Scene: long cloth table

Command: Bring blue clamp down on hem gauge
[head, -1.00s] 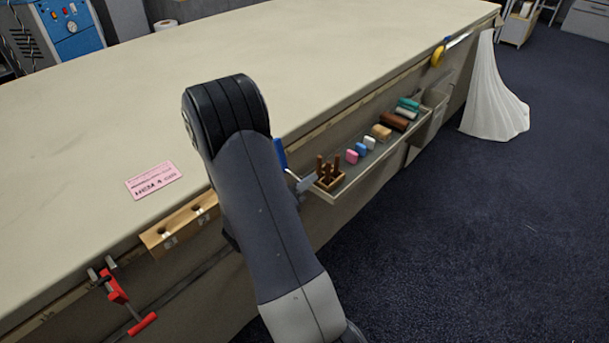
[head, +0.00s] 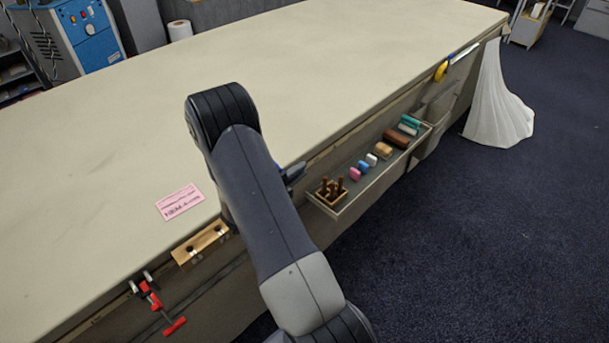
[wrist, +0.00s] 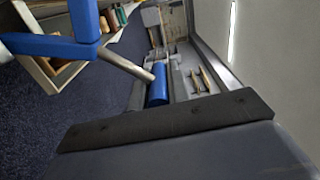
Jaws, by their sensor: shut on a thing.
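My gripper (wrist: 176,82) is shut on the blue clamp. In the wrist view the clamp's blue frame (wrist: 48,46) is at the upper left, with a grey rod running to a blue handle between the grey jaws. In the head view my arm hides most of the gripper; part of the blue clamp (head: 282,169) shows beside the arm at the table's front edge. I cannot surely make out the hem gauge. A pale, shiny strip (head: 465,53) lies at the far right edge beside a yellow clamp (head: 441,71). A narrow bright strip (wrist: 232,32) shows in the wrist view.
The long cloth table (head: 330,80) is mostly bare, with a pink card (head: 180,201) near its front edge. A wooden block (head: 201,243) and a red clamp (head: 160,305) are on that edge. A side tray (head: 345,205) holds small items. White cloth (head: 497,105) drapes to the floor.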

